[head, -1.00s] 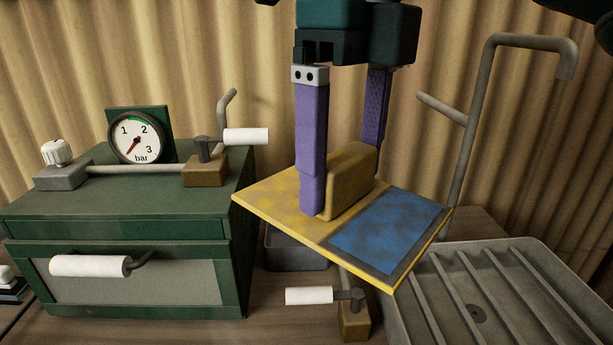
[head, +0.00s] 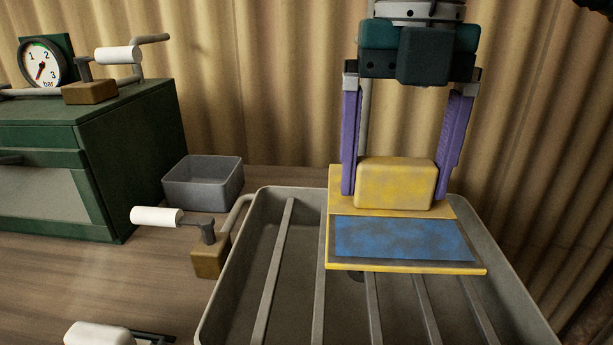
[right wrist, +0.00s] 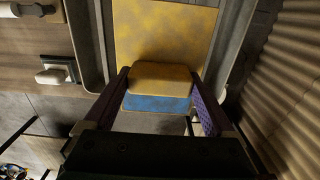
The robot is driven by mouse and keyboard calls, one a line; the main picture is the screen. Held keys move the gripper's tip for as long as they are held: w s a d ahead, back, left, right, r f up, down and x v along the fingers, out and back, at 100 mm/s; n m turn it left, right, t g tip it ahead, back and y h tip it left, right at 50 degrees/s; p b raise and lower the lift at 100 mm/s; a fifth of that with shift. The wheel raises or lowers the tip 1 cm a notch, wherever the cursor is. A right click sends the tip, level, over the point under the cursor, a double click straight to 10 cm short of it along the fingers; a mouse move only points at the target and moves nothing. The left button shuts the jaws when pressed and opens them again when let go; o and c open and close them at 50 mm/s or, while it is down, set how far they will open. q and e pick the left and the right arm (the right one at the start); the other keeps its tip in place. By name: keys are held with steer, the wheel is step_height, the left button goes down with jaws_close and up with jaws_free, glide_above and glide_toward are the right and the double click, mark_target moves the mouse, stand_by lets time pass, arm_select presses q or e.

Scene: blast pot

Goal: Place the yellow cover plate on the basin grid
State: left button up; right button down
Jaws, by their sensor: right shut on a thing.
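The yellow cover plate (head: 340,209) has a blue panel and a raised yellow block handle (head: 395,184). My right gripper (head: 398,190) has its purple fingers on either side of the block and is shut on it. The plate is over the back right part of the grey basin (head: 258,215) with its grid bars (head: 273,270). I cannot tell whether it touches the bars. In the right wrist view the plate (right wrist: 165,35) shows with the basin rim (right wrist: 90,45) beside it. My left gripper is not in view.
A green cabinet (head: 130,140) with a gauge (head: 42,63) stands at the left. A small grey bin (head: 203,183) and a valve with a white handle (head: 157,216) are left of the basin. A white handle (head: 98,334) shows at the bottom left. A curtain hangs behind.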

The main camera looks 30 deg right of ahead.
steer(key=shift+w+f, duration=0.15)
steer(key=shift+f, duration=4.45)
steer(key=shift+c, duration=0.6)
jaws_free()
steer(key=shift+f, duration=0.25)
steer(key=shift+o, duration=0.6)
steer(key=shift+r, duration=0.2)
